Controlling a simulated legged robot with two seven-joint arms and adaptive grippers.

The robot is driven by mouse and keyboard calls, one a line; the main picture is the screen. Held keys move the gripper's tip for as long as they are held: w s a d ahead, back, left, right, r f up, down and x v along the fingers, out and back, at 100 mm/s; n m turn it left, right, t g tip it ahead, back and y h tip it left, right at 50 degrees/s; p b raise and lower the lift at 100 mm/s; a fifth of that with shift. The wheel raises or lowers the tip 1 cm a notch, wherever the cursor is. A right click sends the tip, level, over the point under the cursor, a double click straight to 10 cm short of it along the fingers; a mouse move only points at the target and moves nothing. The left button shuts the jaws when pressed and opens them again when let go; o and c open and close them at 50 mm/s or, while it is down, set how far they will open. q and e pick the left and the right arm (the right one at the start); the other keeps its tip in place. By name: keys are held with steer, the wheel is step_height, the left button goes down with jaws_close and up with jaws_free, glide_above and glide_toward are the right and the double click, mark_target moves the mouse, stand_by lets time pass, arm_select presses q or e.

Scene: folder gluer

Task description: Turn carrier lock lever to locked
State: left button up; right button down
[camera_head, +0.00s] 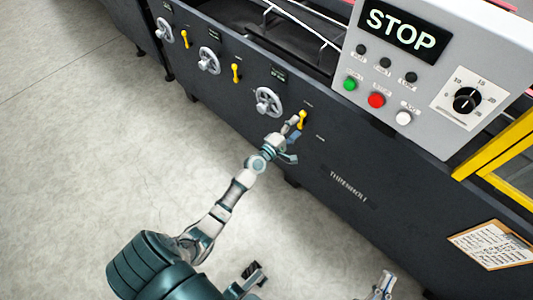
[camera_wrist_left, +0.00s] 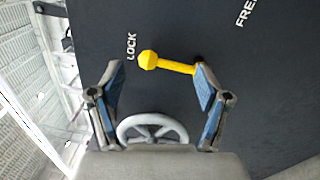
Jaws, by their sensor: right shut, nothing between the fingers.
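The yellow lock lever (camera_head: 302,118) sits on the dark machine front, right of the nearest handwheel. In the left wrist view the lever (camera_wrist_left: 175,66) lies almost level, its round knob close to the LOCK label (camera_wrist_left: 131,46). The FREE label (camera_wrist_left: 246,14) is at upper right. My left gripper (camera_head: 295,132) is at the lever. Its fingers are open in the wrist view (camera_wrist_left: 160,70), one on each side of the knob; the right finger overlaps the lever's pivot end. Contact cannot be told. My right gripper (camera_head: 386,284) is shut and empty low in the head view.
A grey handwheel (camera_head: 268,101) is just left of the lever. More handwheels and yellow levers (camera_head: 236,73) line the panel further left. A control box (camera_head: 430,60) showing STOP stands above right. A yellow guard frame (camera_head: 500,145) and clipboard (camera_head: 490,244) are at right. Floor at left is clear.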

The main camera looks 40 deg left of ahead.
arm_select(q)
steer(key=s, duration=1.5)
steer(key=shift+a+f+b, duration=0.25)
steer(key=shift+f+b, duration=0.2)
steer(key=shift+s, duration=0.1)
stand_by(0.5)
steer(key=s, duration=1.2)
steer(key=shift+a+f, duration=0.3)
steer(key=shift+f, duration=0.15)
